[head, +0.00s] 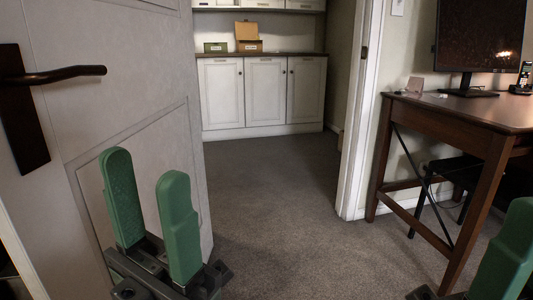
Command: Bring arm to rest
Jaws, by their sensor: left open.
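My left gripper (151,220) is at the lower left of the head view, in front of the open white door. Its two green fingers point up and stand apart, with nothing between them. My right gripper (505,255) shows only in part at the lower right corner. One green finger of it is visible, and the rest is cut off by the frame edge, so its opening cannot be judged.
A white door (110,70) with a dark handle (62,75) stands at left. A wooden desk (480,112) with a monitor (478,38) is at right. Carpet (275,190) lies clear through the doorway to white cabinets (265,92) bearing a box (248,44).

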